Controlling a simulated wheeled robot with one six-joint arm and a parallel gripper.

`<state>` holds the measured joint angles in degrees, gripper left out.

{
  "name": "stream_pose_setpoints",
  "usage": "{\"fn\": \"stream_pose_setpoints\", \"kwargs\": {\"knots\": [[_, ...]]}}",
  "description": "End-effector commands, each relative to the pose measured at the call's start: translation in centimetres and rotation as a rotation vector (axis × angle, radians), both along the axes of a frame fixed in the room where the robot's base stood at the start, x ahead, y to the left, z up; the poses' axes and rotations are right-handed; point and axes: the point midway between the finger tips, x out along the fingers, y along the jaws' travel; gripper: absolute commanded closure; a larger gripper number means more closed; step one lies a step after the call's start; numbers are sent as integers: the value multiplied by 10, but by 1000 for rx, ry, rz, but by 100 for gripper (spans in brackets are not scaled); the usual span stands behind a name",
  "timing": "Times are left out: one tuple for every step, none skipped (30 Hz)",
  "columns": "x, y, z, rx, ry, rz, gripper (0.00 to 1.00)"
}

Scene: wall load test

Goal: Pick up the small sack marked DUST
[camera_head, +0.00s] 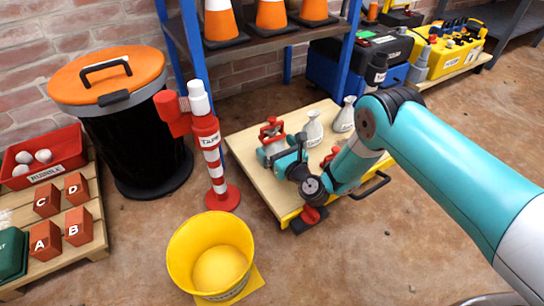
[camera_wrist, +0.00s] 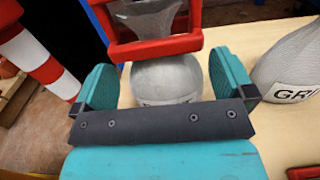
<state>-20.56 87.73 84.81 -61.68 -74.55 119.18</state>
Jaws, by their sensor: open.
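My gripper (camera_head: 274,149) is low over the pale wooden board. In the wrist view its two teal fingers (camera_wrist: 163,76) stand apart, one on each side of a grey rounded sack (camera_wrist: 182,72). The sack's lower front, where a label edge just shows, is hidden by the dark gripper bar, so I cannot read its marking. A red frame (camera_wrist: 153,50) crosses in front of its neck. A second grey sack (camera_wrist: 290,58), its label showing "GRI", stands to the right. The head view shows two pale sacks (camera_head: 313,129) (camera_head: 345,114) right of my gripper, their labels too small to read.
A red-and-white TAPE post (camera_head: 209,148) and a yellow bucket (camera_head: 211,252) stand left of the board (camera_head: 245,145). A black bin with an orange lid (camera_head: 110,73) is farther left. A shelf with cones (camera_head: 272,15) is behind. Bare floor lies at front right.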

Motion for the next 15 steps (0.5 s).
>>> {"fn": "stream_pose_setpoints", "kwargs": {"knots": [[4,3,-3,1,-5,0,0],[6,5,-2,-1,-4,2,0],[8,7,-2,-2,-5,3,0],[10,9,-2,-1,-4,3,0],[12,10,-2,-1,-3,4,0],[14,11,-2,-1,-3,3,0],[15,12,-2,-1,-3,3,0],[17,12,-2,-1,-3,2,0],[18,13,-1,-1,-3,1,0],[19,13,-1,0,-2,0,0],[20,14,-1,0,-1,0,0],[21,14,-1,1,-1,-1,0],[21,14,0,1,-1,-1,0],[21,14,0,0,0,-1,0],[21,14,0,0,0,-1,0]]}}
